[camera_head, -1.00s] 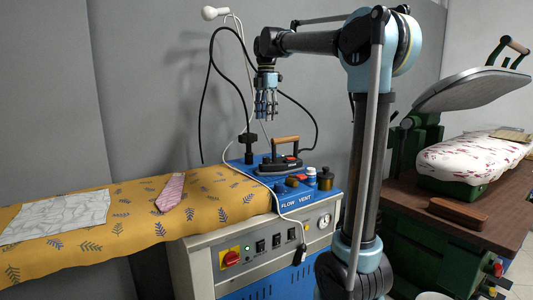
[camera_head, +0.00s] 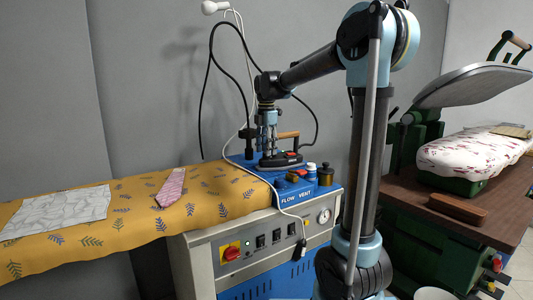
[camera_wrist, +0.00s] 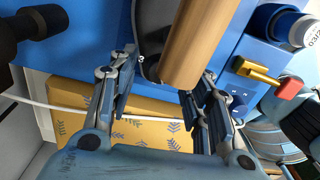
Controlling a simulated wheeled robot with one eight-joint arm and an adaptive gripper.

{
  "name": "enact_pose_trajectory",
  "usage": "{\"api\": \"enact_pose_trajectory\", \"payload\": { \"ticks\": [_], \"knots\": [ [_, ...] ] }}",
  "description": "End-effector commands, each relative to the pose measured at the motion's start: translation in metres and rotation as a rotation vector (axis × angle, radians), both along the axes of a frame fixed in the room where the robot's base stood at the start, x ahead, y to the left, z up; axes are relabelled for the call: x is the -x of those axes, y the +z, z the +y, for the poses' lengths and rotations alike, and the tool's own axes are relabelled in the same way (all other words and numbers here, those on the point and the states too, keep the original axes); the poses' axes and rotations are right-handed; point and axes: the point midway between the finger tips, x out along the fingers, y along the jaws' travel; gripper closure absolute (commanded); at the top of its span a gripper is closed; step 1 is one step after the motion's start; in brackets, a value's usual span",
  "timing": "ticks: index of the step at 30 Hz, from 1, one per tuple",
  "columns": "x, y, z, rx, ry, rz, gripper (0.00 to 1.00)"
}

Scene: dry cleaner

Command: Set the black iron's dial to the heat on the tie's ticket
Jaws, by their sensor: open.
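The black iron (camera_head: 287,159) rests on the blue top of the ironing unit, its wooden handle (camera_wrist: 196,38) upward. My gripper (camera_head: 266,148) is open, low over the near left part of the iron. In the wrist view its two fingers (camera_wrist: 163,88) are spread apart, with the handle's end and the iron's dark body (camera_wrist: 150,30) beyond and between them. I cannot tell whether they touch the iron. The iron's dial cannot be made out. The pink tie (camera_head: 171,188) lies on the yellow ironing board; no readable ticket shows on it.
The yellow leaf-patterned board (camera_head: 220,205) also carries a pale crumpled cloth (camera_head: 58,212). Small bottles (camera_head: 326,175) and a brass-and-red piece (camera_wrist: 270,78) stand close beside the iron. Cables hang behind my gripper. A press (camera_head: 480,155) stands at the right.

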Motion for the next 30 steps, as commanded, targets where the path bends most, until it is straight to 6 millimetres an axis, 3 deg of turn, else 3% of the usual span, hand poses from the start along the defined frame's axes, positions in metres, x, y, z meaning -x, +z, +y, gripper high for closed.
{"api": "enact_pose_trajectory", "payload": {
  "ticks": [6,14,15,21,30],
  "knots": [
    [0.000,-0.014,0.000,0.000,0.000,0.000,0.55],
    [0.000,-0.015,0.000,0.000,0.000,0.000,0.55],
    [0.000,-0.015,0.000,0.000,0.000,0.000,0.57],
    [0.000,-0.015,0.000,0.000,0.000,0.000,1.00],
    [0.000,-0.015,0.000,-0.001,-0.058,-0.001,1.00]
  ]
}}
